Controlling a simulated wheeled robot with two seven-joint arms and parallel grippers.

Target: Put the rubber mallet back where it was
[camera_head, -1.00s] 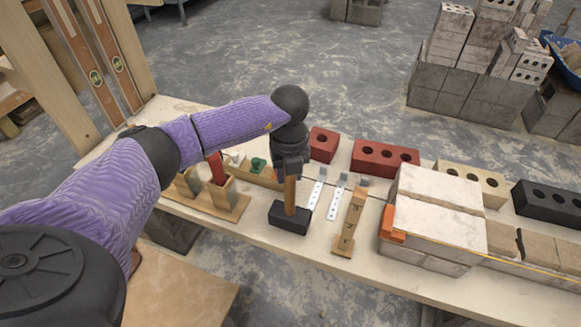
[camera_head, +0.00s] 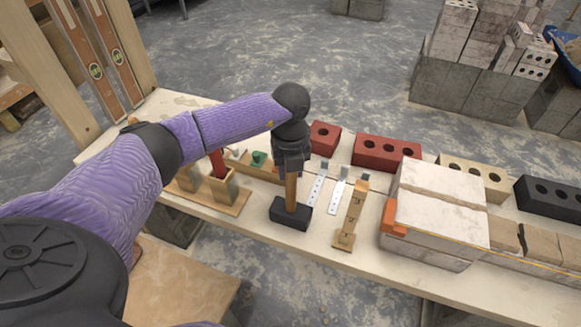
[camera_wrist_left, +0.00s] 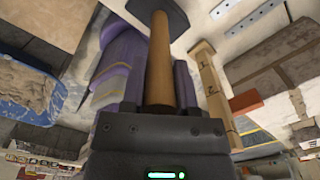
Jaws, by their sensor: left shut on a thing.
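The rubber mallet has a black block head (camera_head: 291,213) and a wooden handle (camera_head: 291,190). It is upright, head down, at the front part of the bench. I cannot tell whether the head touches the bench top. My left gripper (camera_head: 291,166) is above the head and shut on the handle, hiding its upper end. In the left wrist view the handle (camera_wrist_left: 160,55) runs between the fingers of the left gripper (camera_wrist_left: 160,88), and the dark head (camera_wrist_left: 158,12) shows at the top edge. My right gripper is not in view.
A wooden holder (camera_head: 237,207) with a red-handled tool stands left of the mallet. Perforated metal strips (camera_head: 337,196) and a marked wooden piece (camera_head: 351,213) lie to the right. Red bricks (camera_head: 386,151) are behind; a pale block stack (camera_head: 437,215) stands further right.

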